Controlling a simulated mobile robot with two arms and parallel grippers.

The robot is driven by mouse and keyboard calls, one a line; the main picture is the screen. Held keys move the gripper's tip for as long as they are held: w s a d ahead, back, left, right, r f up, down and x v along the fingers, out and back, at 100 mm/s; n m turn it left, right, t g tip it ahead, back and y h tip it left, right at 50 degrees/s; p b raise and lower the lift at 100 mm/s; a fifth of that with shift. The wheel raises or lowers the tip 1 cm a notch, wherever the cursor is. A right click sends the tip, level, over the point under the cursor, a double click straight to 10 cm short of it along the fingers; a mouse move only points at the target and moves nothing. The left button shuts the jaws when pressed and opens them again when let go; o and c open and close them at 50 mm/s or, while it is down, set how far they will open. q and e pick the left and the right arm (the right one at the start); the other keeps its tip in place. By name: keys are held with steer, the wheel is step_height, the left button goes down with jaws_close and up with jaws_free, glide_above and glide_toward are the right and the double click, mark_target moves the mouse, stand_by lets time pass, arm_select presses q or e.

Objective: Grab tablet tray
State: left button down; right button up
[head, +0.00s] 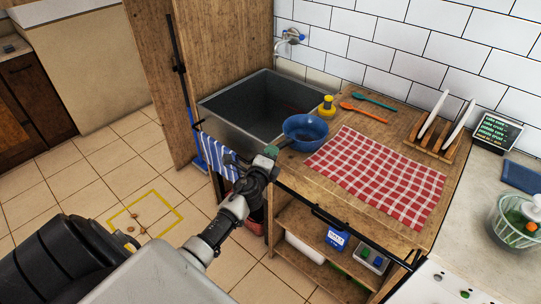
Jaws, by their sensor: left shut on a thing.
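A small grey tray (371,259) with blue and green tablets sits on the shelf below the wooden counter, at the right end of the opening. My left gripper (268,158) is up at the counter's front edge, away from the tray. It is shut on the handle of a blue pan (306,127), near the handle's green end. The pan is beside the sink's right front corner. I cannot tell whether it rests on the counter. My right gripper is not in view.
A blue salt box (337,238) stands left of the tray, and a dark rail (330,216) runs across the front above them. A checked cloth (377,176) covers part of the counter. A striped towel (219,156) hangs before the sink (230,115). Crumbs lie inside a yellow floor square (166,197).

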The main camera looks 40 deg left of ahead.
arm_select(q)
steer(key=c, duration=1.4)
jaws_free()
steer(key=shift+f, duration=0.15)
steer(key=o, duration=0.4)
steer(key=shift+r, duration=0.3)
steer(key=shift+b+v, duration=0.35)
steer(key=shift+v, duration=5.7)
